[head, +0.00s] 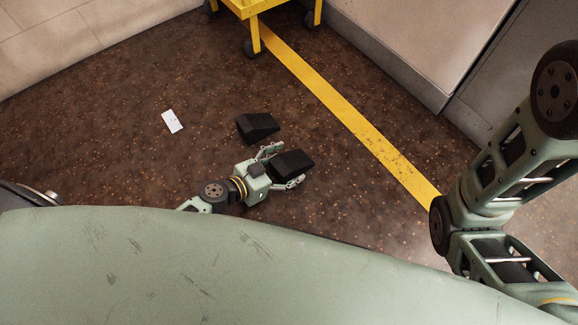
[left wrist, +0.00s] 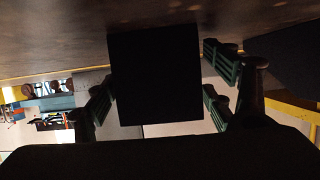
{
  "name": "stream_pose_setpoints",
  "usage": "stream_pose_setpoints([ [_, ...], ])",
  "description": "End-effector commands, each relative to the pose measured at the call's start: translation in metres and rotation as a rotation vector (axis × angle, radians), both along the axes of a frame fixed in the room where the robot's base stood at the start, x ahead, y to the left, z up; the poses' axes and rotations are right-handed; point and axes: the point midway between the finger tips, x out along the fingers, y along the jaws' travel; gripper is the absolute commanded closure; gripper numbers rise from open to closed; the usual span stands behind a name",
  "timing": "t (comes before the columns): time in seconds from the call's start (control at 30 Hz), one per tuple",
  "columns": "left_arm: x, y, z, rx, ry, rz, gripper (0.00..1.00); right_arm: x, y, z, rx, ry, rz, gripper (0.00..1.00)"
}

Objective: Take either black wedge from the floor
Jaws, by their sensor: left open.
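Two black wedges are on the dark speckled floor in the head view. The nearer wedge (head: 293,162) sits between the spread fingers of my left gripper (head: 282,167). In the left wrist view, that wedge (left wrist: 155,75) fills the middle as a dark block, with finger pads on both sides. The left gripper is open around it; I cannot tell whether any pad touches it. The other wedge (head: 257,126) lies just beyond the gripper; a dark shape at the right of the left wrist view (left wrist: 287,55) appears to be it. My right gripper is out of view.
A white card (head: 172,121) lies on the floor to the left of the wedges. A yellow wheeled cart (head: 255,38) stands at the back. A yellow floor stripe (head: 345,114) runs right of the wedges, with a wall (head: 415,45) beyond. Floor left of the card is clear.

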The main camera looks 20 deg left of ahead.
Motion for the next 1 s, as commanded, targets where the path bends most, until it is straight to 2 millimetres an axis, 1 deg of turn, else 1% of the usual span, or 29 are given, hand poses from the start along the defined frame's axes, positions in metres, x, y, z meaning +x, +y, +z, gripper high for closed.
stream_pose_setpoints([
  [0.07, 0.0027, -0.0017, -0.0017, 0.001, 0.001, 0.000, 0.23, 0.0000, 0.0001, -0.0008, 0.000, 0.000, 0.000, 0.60],
  [0.27, 0.0026, -0.0020, -0.0015, 0.001, 0.001, 0.000, 0.23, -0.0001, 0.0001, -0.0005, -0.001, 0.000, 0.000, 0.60],
  [1.0, 0.0027, -0.0016, -0.0013, 0.001, 0.001, 0.001, 0.88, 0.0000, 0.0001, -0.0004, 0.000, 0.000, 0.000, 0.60],
])
